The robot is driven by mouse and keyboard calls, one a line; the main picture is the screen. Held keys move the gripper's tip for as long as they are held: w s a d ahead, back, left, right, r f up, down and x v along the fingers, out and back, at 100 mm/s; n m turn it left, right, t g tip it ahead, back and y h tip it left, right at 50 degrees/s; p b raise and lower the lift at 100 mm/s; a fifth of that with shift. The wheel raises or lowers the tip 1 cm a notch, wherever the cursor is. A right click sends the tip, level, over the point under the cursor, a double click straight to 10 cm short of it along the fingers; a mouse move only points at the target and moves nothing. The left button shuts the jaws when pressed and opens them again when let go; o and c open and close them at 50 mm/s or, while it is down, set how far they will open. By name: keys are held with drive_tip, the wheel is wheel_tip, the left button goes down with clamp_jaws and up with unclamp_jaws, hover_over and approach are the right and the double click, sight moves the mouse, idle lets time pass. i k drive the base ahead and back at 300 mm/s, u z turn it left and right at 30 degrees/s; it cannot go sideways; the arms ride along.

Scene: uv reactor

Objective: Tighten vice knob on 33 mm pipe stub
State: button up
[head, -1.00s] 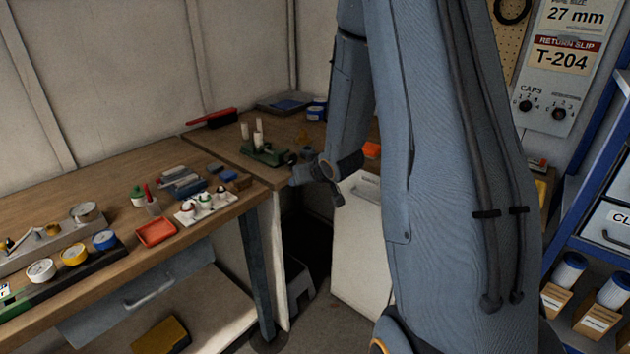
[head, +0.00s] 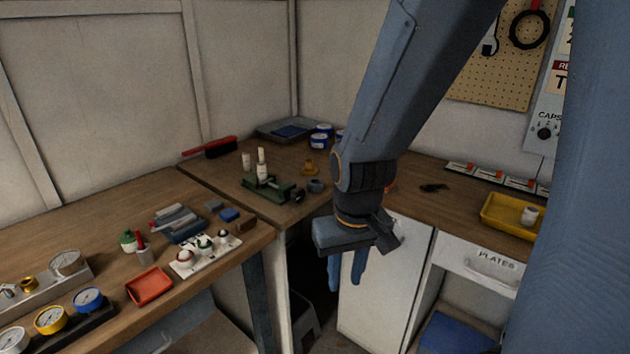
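The green vice (head: 268,189) stands on the corner of the bench. A dark round part at its right end, perhaps the vice knob (head: 298,194), is too small to make out clearly. A pale pipe stub (head: 262,166) stands upright at the vice; whether the jaws touch it cannot be told. A second pale stub (head: 246,161) stands behind and to the left. No size marking is readable. My gripper (head: 346,282) hangs to the right of and nearer than the vice, in front of the white cabinet. Its two blue fingers point down, apart, with nothing visible between them.
A grey cup (head: 315,186) and a brass-coloured fitting (head: 309,168) stand right of the vice. Blue tins (head: 320,138) are behind. A white tray of bulbs (head: 205,255) and a red tray (head: 149,286) lie on the left bench. A yellow tray (head: 510,215) is at right.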

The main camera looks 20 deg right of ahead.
sight(298, 194)
drive_tip(key=u, duration=0.1)
drive_tip(key=i, duration=1)
drive_tip(key=u, duration=0.35)
